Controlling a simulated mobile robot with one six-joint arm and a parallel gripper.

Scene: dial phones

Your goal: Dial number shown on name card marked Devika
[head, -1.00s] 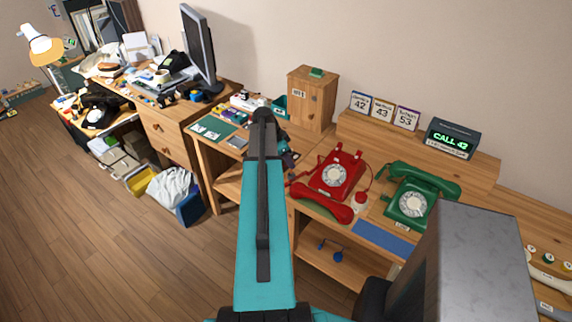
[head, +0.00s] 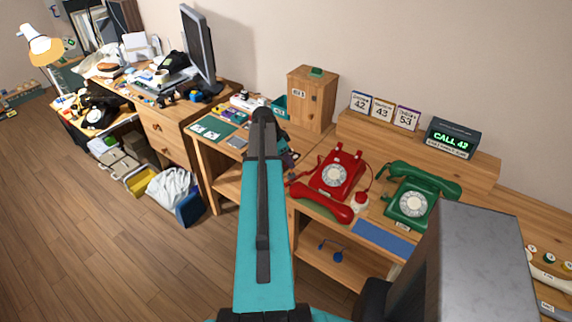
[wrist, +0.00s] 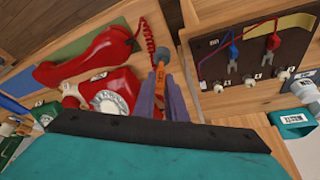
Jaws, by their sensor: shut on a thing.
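A red dial phone (head: 338,173) stands on the desk; it also shows in the wrist view (wrist: 122,80). Its red handset (head: 322,203) lies off the cradle, in front of the phone; in the wrist view the handset (wrist: 85,58) is at upper left. Three name cards (head: 382,109) stand on the shelf with numbers 42, 43 and 53; their names are too small to read surely. My gripper (wrist: 163,88) is shut on a slim orange tool (wrist: 160,76) with a grey tip, beside the red phone. In the head view my arm hides the gripper.
A green phone (head: 412,200) with its handset on stands right of the red one. A display (head: 452,139) reads CALL 42. A wooden cabinet (head: 312,98) stands at the back. A dark panel with red and blue plugs (wrist: 255,55) is at right in the wrist view.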

